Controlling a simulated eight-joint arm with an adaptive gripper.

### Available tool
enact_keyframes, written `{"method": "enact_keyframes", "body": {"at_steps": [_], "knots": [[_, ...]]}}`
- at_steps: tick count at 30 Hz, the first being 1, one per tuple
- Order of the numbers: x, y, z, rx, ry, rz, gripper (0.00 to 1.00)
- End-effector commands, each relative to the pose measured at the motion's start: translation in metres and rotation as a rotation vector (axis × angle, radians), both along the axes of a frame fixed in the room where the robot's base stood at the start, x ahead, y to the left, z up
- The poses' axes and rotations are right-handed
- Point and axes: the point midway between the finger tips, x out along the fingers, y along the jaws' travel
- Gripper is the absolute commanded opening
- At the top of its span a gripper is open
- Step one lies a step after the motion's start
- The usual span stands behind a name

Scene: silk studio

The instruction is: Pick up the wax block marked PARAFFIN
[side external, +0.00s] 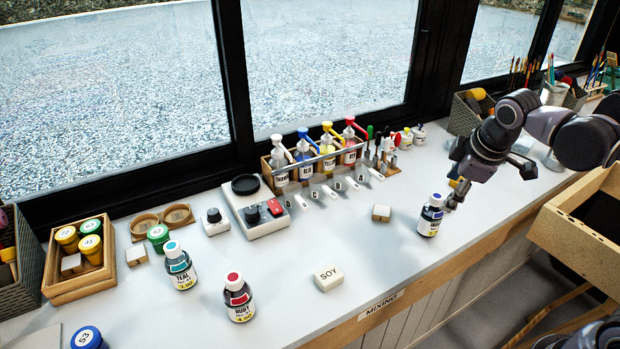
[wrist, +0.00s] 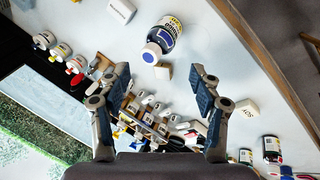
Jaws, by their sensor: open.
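No block in either view has a legible PARAFFIN mark. A white block with no readable lettering (wrist: 122,10) lies at the top edge of the wrist view, past the dark bottle with a blue label. Another white block (side external: 328,278) is marked SOY and lies at the front middle of the counter; it also shows at the right in the wrist view (wrist: 246,108). My gripper (wrist: 160,76) is open with nothing held between its fingers. In the side view my gripper (side external: 452,202) is low over the counter, close to the blue-labelled bottle; contact cannot be told.
The blue-labelled bottle (side external: 430,216) stands upright near the counter's front edge. A small wood-and-white block (side external: 381,213) lies left of it. A rack of dye bottles (side external: 316,155) stands by the window. Teal (side external: 180,268) and ruby (side external: 238,300) bottles stand left. Counter around SOY is clear.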

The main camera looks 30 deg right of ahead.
Motion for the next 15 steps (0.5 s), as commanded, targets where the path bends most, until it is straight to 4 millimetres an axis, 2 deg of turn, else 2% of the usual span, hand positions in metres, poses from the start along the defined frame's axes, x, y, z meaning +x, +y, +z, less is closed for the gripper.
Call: {"method": "enact_keyframes", "body": {"at_steps": [1,6,15], "knots": [[0.01,-0.007,0.0,-0.044,0.043,0.06,0.64],[0.035,-0.032,-0.007,-0.188,0.213,0.29,0.64],[0.07,-0.071,-0.028,-0.333,0.496,0.642,0.64]]}}
